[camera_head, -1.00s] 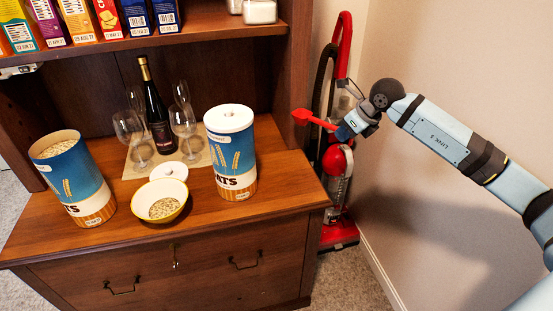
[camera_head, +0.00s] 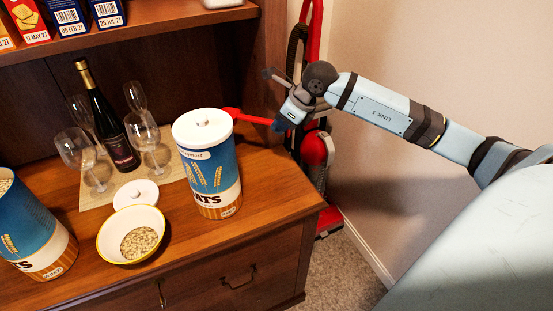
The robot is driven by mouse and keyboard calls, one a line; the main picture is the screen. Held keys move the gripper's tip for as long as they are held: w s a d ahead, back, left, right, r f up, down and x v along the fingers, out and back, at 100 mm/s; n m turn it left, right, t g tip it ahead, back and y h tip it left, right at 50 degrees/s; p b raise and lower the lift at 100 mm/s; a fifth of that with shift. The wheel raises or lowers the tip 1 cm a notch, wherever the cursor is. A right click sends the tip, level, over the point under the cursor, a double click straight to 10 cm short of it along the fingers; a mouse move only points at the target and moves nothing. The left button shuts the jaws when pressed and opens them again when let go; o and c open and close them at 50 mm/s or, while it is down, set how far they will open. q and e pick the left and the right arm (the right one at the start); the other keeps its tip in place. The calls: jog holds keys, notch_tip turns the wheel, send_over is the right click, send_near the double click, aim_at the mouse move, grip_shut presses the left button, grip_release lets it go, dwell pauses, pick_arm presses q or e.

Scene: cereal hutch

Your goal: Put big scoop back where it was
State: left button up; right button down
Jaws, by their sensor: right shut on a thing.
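The red scoop (camera_head: 254,119) is in my right gripper (camera_head: 279,124), which is shut on its handle end. The scoop points left, and its head is partly hidden at the lid edge of the closed oats canister (camera_head: 212,175). I cannot tell whether the scoop touches that canister. An open oats canister (camera_head: 35,232) stands at the left, cut off by the frame, with oats in its top. My left gripper is not in view.
A yellow-rimmed bowl of oats (camera_head: 112,243) and a loose white lid (camera_head: 136,193) sit between the canisters. A wine bottle (camera_head: 113,130) and several glasses stand behind on a mat (camera_head: 98,201). A red vacuum cleaner (camera_head: 314,150) stands right of the cabinet.

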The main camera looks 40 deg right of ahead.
notch_tip(320, 180, down, 7)
jog(key=shift+f+b, duration=0.2)
jog(key=shift+b, duration=0.2)
notch_tip(320, 180, down, 4)
jog(key=shift+f+b, duration=0.25)
jog(key=shift+b, duration=0.1)
jog(key=shift+w+f, duration=0.1)
jog(key=shift+f, duration=0.05)
jog(key=c, duration=1.1)
grip_release()
pick_arm(q)
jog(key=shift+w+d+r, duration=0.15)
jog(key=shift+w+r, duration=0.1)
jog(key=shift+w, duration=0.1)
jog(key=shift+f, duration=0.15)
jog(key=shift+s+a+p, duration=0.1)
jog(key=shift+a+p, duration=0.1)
jog(key=shift+p, duration=0.6)
pick_arm(e)
jog(key=v, duration=1.2)
